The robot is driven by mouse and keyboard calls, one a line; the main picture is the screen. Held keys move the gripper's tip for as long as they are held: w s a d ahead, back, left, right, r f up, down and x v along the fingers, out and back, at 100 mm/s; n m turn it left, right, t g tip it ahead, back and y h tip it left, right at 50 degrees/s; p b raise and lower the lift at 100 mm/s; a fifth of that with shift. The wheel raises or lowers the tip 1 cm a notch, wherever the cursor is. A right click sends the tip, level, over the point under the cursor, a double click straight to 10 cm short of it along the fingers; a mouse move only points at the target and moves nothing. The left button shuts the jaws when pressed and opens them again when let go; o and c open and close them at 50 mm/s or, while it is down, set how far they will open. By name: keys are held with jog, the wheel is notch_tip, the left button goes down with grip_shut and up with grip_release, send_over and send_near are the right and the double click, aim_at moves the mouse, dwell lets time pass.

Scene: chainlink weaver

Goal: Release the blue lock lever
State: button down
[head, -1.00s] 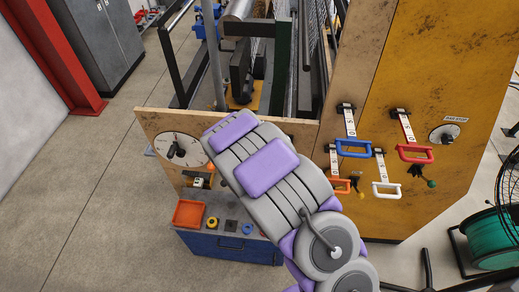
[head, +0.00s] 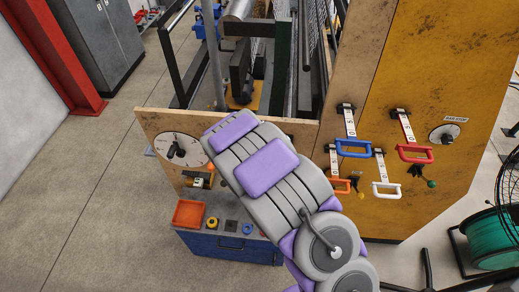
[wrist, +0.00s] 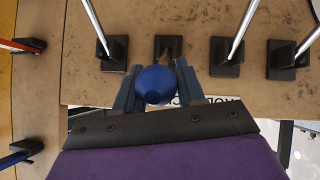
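In the wrist view, a blue ball knob (wrist: 155,85) stands in front of a dark base (wrist: 168,47) on the worn tan panel. I take it for the blue lock lever; its shaft is mostly hidden behind the knob. My gripper (wrist: 157,88) has one dark finger on each side of the knob, and both appear to touch it, so it looks shut on the knob. In the head view my arm hides the gripper and this knob.
Other levers with metal shafts and dark bases (wrist: 227,55) flank the knob closely. In the head view, blue (head: 353,148), red (head: 415,154) and white (head: 386,190) handles hang on the yellow cabinet (head: 440,70). A blue drawer unit (head: 230,248) stands below the dial.

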jog(key=c, duration=1)
grip_release()
jog(key=shift+a, duration=0.1)
jog(key=shift+o, duration=1.2)
jog(key=shift+w+a+f, duration=0.1)
jog(key=shift+w, duration=0.05)
jog(key=v, duration=1.7)
jog(key=shift+s+a, duration=0.2)
